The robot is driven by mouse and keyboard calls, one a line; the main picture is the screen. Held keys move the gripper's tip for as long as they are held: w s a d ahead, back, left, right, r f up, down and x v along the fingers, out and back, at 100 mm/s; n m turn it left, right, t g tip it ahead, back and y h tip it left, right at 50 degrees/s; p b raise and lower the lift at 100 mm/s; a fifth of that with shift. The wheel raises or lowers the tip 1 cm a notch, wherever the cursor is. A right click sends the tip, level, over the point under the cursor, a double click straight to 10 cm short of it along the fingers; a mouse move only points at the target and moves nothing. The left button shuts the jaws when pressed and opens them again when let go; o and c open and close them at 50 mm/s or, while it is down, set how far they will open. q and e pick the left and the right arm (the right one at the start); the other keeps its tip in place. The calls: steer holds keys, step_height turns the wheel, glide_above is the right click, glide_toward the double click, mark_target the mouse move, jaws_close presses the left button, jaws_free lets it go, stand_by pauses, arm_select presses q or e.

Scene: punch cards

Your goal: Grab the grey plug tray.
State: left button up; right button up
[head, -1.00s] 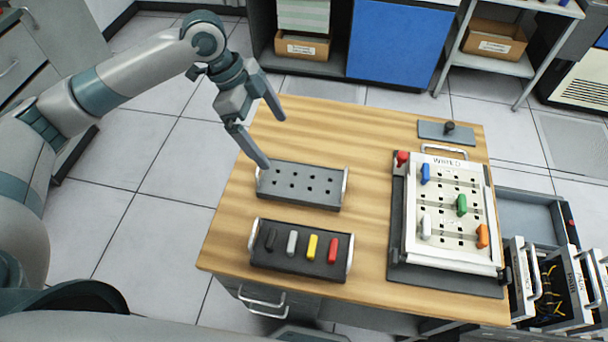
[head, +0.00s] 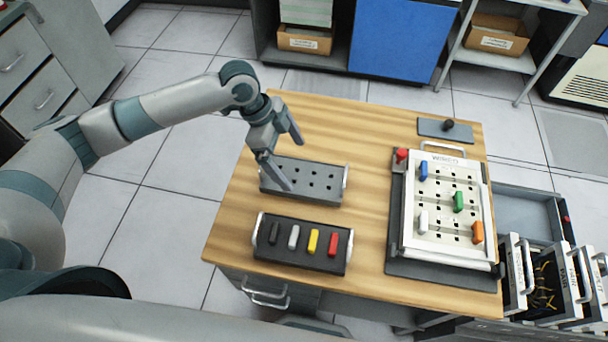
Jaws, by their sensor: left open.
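A grey tray (head: 318,191) with rows of dark holes and metal end handles lies empty on the left half of the wooden table. A darker tray (head: 300,262) in front of it holds black, grey, yellow and red plugs. My left gripper (head: 294,166) is open and empty, with its fingers pointing down and right. The nearer finger overlaps the left part of the grey tray in the picture and hides some of it; I cannot tell whether they touch. The farther finger shows beyond the tray's back edge. My right gripper is not in view.
A white punch board (head: 440,247) with coloured plugs lies on a dark base at the right. A small grey plate with a black knob (head: 447,126) is at the back right. Bare wood (head: 350,130) lies behind the grey tray. Open drawers stand right of the table.

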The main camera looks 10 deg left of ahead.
mark_target(303, 177)
arm_select(q)
steer(key=shift+x, duration=1.2)
steer(key=shift+d+f+p, duration=0.15)
steer(key=shift+f+p, duration=0.2)
steer(key=shift+p, duration=0.25)
steer(key=p+x, duration=0.1)
steer(key=x, duration=0.2)
steer(key=shift+w+p, duration=0.15)
steer(key=shift+p, duration=0.15)
steer(key=shift+d+f, duration=0.2)
steer(key=shift+f, duration=0.5)
steer(key=shift+r, duration=0.1)
steer(key=c, duration=1.2)
